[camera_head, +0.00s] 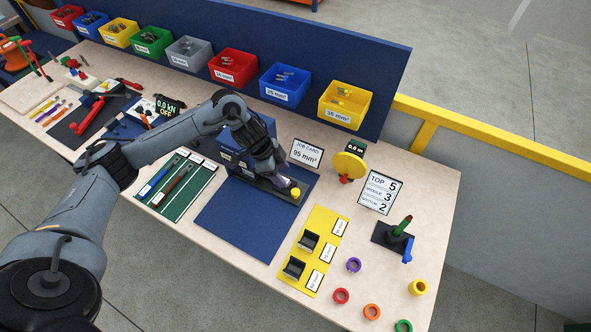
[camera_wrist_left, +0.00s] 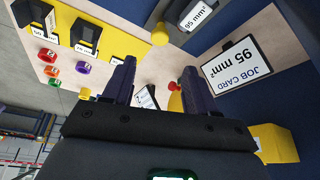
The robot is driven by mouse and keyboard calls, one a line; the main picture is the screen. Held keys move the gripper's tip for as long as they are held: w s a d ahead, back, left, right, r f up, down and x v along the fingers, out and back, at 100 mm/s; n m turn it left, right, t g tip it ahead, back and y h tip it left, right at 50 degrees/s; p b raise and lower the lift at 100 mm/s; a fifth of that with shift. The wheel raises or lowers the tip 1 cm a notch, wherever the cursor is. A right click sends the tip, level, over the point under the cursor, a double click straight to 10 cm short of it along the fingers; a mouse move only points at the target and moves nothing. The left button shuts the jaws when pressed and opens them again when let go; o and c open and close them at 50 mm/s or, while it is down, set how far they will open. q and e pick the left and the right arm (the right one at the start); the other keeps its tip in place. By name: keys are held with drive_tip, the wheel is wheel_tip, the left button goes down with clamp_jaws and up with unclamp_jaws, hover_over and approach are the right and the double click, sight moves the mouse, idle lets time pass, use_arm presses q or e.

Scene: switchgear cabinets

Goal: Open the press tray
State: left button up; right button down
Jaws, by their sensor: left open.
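The blue press (camera_head: 228,158) stands on the bench, partly hidden behind my left arm. Its dark tray (camera_head: 262,184) reaches forward over the blue mat and ends in a yellow knob (camera_head: 296,193). My left gripper (camera_head: 287,184) is at the tray's knob end, just beside the knob. In the left wrist view the gripper (camera_wrist_left: 157,68) is open with nothing between its fingers. The yellow knob (camera_wrist_left: 160,35) lies just beyond the fingertips, near a 95 mm² label (camera_wrist_left: 198,14). I cannot tell whether a finger touches the knob. My right gripper is not in view.
A job card (camera_head: 306,153) reading 95 mm² stands behind the tray. A yellow disc (camera_head: 349,166) and a number card (camera_head: 380,192) are to its right. A yellow plate with black holders (camera_head: 322,238) lies in front. The blue mat (camera_head: 237,223) is mostly clear.

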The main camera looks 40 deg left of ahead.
sight(295, 192)
use_arm(q)
drive_tip(key=x, duration=1)
drive_tip(key=shift+s+f, duration=0.1)
drive_tip(key=shift+f, duration=0.2)
clamp_jaws()
